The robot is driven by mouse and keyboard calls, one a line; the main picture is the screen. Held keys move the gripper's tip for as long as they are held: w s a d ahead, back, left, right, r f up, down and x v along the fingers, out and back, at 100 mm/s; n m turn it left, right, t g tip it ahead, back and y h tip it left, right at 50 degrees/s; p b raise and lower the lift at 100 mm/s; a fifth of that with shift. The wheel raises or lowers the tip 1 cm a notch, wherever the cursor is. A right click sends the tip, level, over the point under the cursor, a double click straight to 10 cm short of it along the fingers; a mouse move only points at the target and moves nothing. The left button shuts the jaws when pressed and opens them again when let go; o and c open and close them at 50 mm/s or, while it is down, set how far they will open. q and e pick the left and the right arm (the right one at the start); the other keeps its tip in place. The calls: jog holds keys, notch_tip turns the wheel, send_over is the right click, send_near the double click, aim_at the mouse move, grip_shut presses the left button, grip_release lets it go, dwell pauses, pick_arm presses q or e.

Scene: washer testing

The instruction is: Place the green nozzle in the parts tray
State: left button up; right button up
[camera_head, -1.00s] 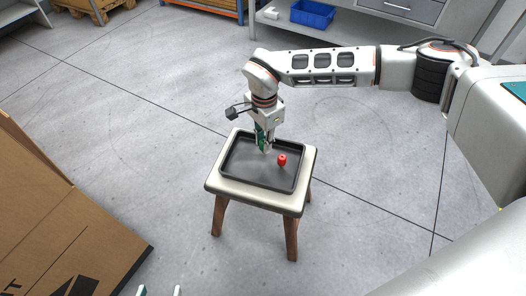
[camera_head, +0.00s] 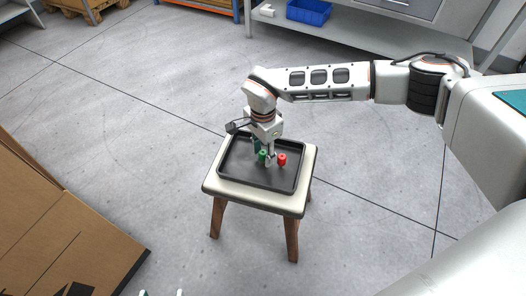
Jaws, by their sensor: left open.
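The parts tray (camera_head: 232,177) is black and shallow and lies on a small stool. The green nozzle (camera_head: 262,155) is upright at the tray floor, left of a red nozzle (camera_head: 282,159). My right gripper (camera_head: 264,158) points down into the tray with its fingers around the green nozzle. Whether the fingers still press on it is too small to tell. My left gripper (camera_head: 162,293) is open and empty at the bottom edge, with only its fingertips showing, well away from the tray.
The stool (camera_head: 255,199) has a pale top and wooden legs. A large cardboard box (camera_head: 70,235) stands at the lower left. A shelf with a blue bin (camera_head: 309,12) is at the back. The floor around the stool is clear.

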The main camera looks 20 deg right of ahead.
aim_at(262, 151)
pick_arm(q)
jog(key=shift+s+f, duration=0.1)
jog(key=shift+s, duration=0.15)
pick_arm(e)
jog(key=r, duration=0.2)
jog(key=r+p, duration=0.1)
jog(key=r, duration=0.1)
jog(key=r+p, duration=0.1)
jog(key=r, duration=0.1)
jog(key=shift+w, duration=0.25)
pick_arm(q)
jog(key=shift+m+g+y, duration=0.4)
jog(key=shift+m+y, duration=0.1)
jog(key=shift+y, duration=0.1)
jog(key=a, duration=0.1)
jog(key=a+f+p, duration=0.1)
jog(key=s+a+f, duration=0.1)
jog(key=shift+s+a+p, duration=0.1)
jog(key=shift+a+p, duration=0.3)
pick_arm(e)
notch_tip(262, 151, up, 6)
jog(key=shift+s+r, duration=0.15)
jog(key=shift+s, duration=0.1)
pick_arm(q)
jog(key=shift+r, duration=0.25)
pick_arm(e)
jog(key=shift+a, duration=0.1)
